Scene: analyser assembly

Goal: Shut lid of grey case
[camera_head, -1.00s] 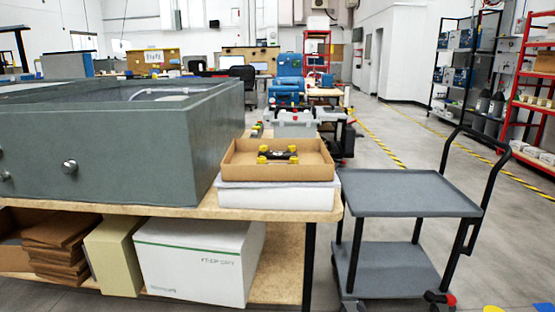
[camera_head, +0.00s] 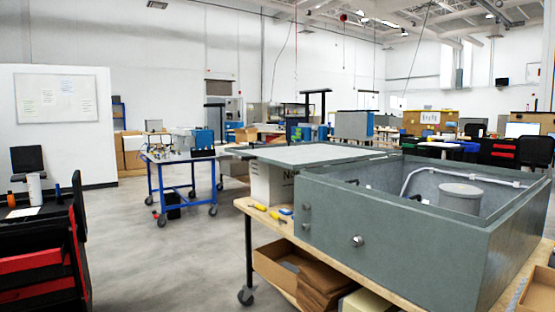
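The grey case (camera_head: 400,240) stands on a wooden-topped workbench at the right. Its top is open, and a light grey cylinder (camera_head: 460,197) and white piping show inside. The lid (camera_head: 312,154) appears swung out flat to the left of the case, roughly level with its rim. A white box (camera_head: 270,185) stands beneath the lid. Neither of my grippers is in view.
The workbench (camera_head: 258,216) carries yellow-handled tools (camera_head: 270,213) beside the case; cardboard (camera_head: 318,284) lies on its lower shelf. A blue wheeled table (camera_head: 180,156) stands farther back. A black-and-red cabinet (camera_head: 38,262) is at the left. Open floor (camera_head: 165,255) lies between them.

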